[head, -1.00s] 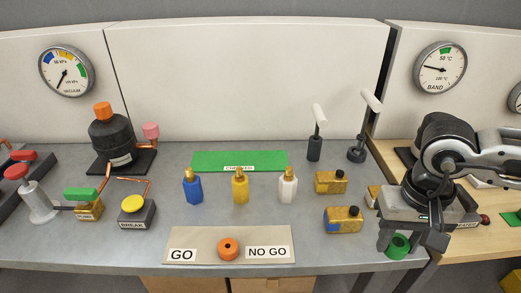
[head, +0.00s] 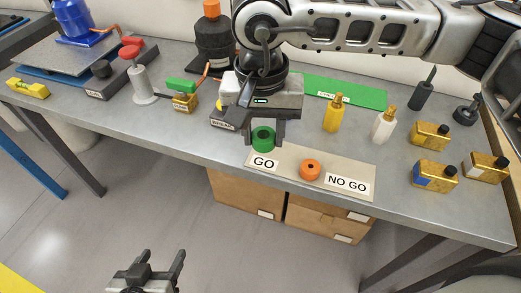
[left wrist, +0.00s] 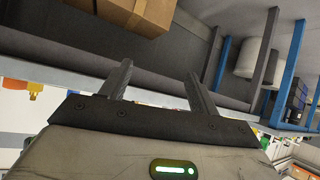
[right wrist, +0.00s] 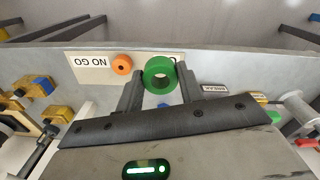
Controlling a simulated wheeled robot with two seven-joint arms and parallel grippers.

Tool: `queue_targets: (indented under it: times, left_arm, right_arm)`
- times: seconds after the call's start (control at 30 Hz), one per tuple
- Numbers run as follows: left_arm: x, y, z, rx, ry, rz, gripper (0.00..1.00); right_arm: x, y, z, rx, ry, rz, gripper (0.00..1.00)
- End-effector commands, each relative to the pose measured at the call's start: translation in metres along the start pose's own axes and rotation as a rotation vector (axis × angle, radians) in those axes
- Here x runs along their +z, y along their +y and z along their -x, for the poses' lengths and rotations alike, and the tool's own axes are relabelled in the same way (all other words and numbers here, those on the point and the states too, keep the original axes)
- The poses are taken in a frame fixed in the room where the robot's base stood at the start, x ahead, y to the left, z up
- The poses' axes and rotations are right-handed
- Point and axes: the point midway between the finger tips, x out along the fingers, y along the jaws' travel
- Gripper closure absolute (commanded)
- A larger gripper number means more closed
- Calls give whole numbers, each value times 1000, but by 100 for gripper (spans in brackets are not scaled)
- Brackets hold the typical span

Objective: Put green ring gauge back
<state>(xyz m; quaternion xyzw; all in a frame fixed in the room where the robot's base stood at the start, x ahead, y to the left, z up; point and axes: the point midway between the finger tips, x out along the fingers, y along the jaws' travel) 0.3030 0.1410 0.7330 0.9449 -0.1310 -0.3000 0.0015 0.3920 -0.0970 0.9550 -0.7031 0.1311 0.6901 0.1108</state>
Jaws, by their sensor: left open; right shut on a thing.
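The green ring gauge (head: 263,138) is between the fingers of my right gripper (head: 264,134), which is shut on it. In the head view it is at the GO end of the beige board (head: 292,178); I cannot tell whether it touches the board. The orange ring gauge (head: 310,169) lies on the board beside the NO GO label (head: 347,183). My left gripper (head: 160,262) is open and empty, in front of the table and away from it.
Gold (head: 333,115) and white (head: 384,125) bottles stand behind the board. Several gold blocks lie to the right, one of them here (head: 430,134). Cardboard boxes (head: 245,193) are under the table.

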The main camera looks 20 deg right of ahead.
Motion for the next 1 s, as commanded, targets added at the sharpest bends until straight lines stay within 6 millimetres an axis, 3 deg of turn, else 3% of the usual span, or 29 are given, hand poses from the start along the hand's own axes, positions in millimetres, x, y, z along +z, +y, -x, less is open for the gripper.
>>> queue_targets:
  times: [0.03, 0.1, 0.27, 0.37, 0.67, 0.8, 1.0]
  left_arm:
    - [1, 0, -3, 2, 10, 6, 39]
    - [0, 1, -4, 4, 17, 13, 39]
    - [-2, 2, -2, 7, 24, 24, 39]
    - [-5, 3, 1, 6, 21, 23, 39]
    - [-5, 1, 6, -4, -4, 7, 39]
    - [-1, 0, 6, -8, -16, -3, 39]
    - [-2, -1, 6, -10, -16, -13, 39]
  right_arm:
    - [11, -17, 0, -8, -7, -51, 100]
    - [21, -32, 6, -14, -14, -129, 100]
    - [28, -46, 14, -20, -26, -236, 100]
    - [16, -40, 9, -18, -28, -257, 100]
    - [-51, -10, -25, -17, -27, -257, 100]
    - [-69, -2, -55, -17, -28, -252, 100]
    - [-84, 3, -75, -20, -25, -248, 100]
